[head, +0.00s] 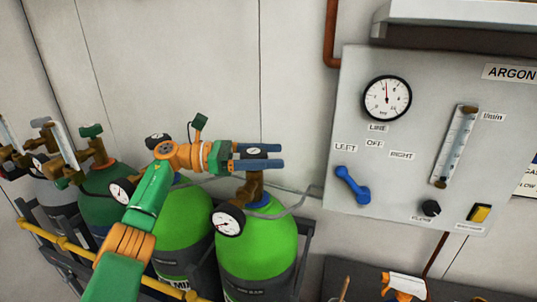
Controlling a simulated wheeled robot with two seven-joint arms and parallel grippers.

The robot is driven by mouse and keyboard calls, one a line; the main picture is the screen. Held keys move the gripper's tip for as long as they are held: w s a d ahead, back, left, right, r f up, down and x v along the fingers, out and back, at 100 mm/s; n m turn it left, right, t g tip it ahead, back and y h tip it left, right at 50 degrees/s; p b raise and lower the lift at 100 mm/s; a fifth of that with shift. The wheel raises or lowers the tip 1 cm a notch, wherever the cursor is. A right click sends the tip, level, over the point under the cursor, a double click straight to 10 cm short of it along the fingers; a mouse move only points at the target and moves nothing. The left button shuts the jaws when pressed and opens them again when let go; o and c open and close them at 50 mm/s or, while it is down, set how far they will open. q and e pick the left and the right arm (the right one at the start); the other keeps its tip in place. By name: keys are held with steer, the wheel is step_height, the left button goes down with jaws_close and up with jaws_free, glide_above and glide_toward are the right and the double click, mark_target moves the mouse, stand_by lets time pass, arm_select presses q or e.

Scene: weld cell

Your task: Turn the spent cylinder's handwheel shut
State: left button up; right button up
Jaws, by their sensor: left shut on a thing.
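My left gripper (260,157) reaches in from the left, with its two blue-grey fingers around the dark handwheel (254,150) on top of the right-hand bright green cylinder (258,240). The fingers are shut on this handwheel and hide much of it. A brass valve (253,186) stands below it, with a round white gauge (228,222) at its left. A second bright green cylinder (186,230) stands just left, partly behind my arm; its dark handwheel (156,140) shows above my arm. I cannot tell from the gauges which cylinder is spent. My right gripper is not in view.
A grey argon panel (420,215) on the right has a line gauge (386,98), a flow tube (455,145) and a blue lever (352,185) tilted toward LEFT. A yellow rail (50,240) runs before the cylinders. A grey hose (298,205) runs behind.

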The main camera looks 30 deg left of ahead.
mark_target(251, 157)
arm_select(q)
steer(key=o, duration=1.3)
steer(key=shift+a, duration=0.15)
steer(key=b+v, duration=0.2)
steer(key=v, duration=0.1)
steer(key=shift+s+a+f, duration=0.15)
steer(key=shift+a+f, duration=0.05)
steer(key=v, duration=0.3)
steer(key=shift+s+a+r, duration=0.1)
steer(key=shift+a+r, duration=0.05)
steer(key=shift+r, duration=0.05)
